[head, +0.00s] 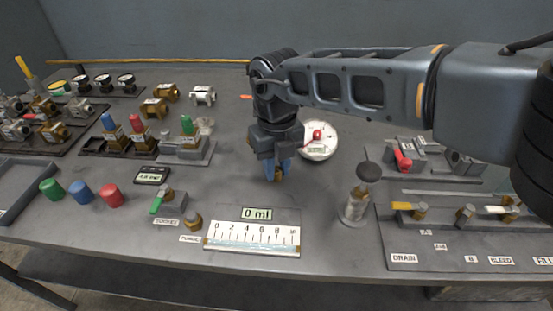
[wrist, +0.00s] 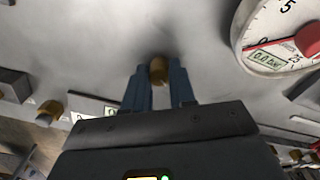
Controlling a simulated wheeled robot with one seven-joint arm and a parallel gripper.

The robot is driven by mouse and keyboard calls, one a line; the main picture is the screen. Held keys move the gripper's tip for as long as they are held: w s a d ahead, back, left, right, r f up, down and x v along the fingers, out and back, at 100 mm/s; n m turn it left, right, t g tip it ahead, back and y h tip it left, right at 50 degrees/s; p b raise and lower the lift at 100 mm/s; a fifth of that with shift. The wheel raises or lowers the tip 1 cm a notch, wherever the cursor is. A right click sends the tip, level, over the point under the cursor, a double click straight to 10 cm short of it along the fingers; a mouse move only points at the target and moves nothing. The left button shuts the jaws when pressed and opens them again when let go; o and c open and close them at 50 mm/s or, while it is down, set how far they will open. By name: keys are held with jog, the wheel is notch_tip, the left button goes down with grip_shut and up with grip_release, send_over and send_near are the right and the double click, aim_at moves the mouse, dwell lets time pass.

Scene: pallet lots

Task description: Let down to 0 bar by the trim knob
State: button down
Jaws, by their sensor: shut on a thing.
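My gripper (head: 279,178) points down at the middle of the bench. Its blue fingers (wrist: 158,85) are shut on a small brass knob (wrist: 158,70), which shows between the tips in the wrist view. In the head view the knob is mostly hidden by the fingers. A round white gauge (head: 325,151) with a red centre lies just behind and right of my gripper. In the wrist view the gauge (wrist: 279,22) is cut off by the frame. Its red needle points left, and its small display seems to read 0.0 bar.
A scale plate (head: 252,235) with a "0 ml" display (head: 257,213) lies at the front. A dark-knobbed metal cylinder (head: 354,208) stands to the right, before the drain and bleed valve panel (head: 400,240). Green, blue and red caps (head: 82,193) stand at left.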

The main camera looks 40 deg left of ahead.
aim_at(277, 169)
jog(key=m+p, duration=0.1)
jog(key=m, duration=0.1)
jog(key=m+p, duration=0.3)
jog(key=m, duration=0.1)
jog(key=shift+r+m, duration=0.25)
jog(key=shift+m, duration=0.05)
jog(key=shift+f+m+p, duration=0.15)
jog(key=shift+m+p, duration=1.85)
jog(key=shift+m, duration=0.3)
jog(key=c, duration=0.9)
grip_release()
jog(key=shift+r+b, duration=0.3)
jog(key=shift+r, duration=3.55)
